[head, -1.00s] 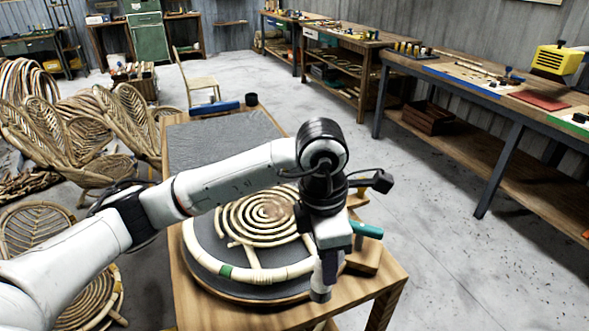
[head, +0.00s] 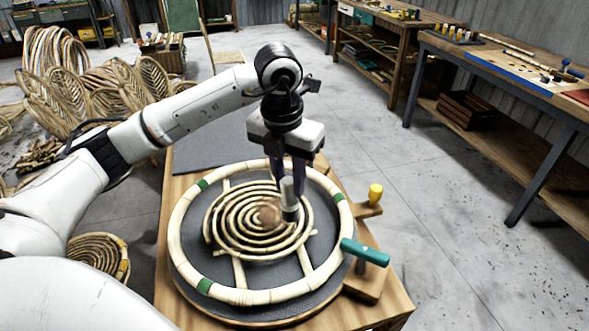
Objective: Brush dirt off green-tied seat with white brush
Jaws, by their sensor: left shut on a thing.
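The round rattan seat (head: 182,262) has a pale outer ring with green ties and a coiled spiral in the middle. It lies on a dark round board on the wooden table. A brown dirt patch (head: 268,216) shows near the middle of the spiral. My left gripper (head: 291,190) is over the right part of the spiral and shut on the white brush (head: 287,188). The brush points down, with its dark lower end just right of the dirt patch. I cannot tell whether it touches the coils. My right gripper is not in view.
A clamp with a teal handle (head: 365,252) and a peg with a yellow knob (head: 375,193) stand at the board's right edge. A grey mat (head: 200,145) lies behind the seat. Workbenches stand along the right, rattan frames at the left.

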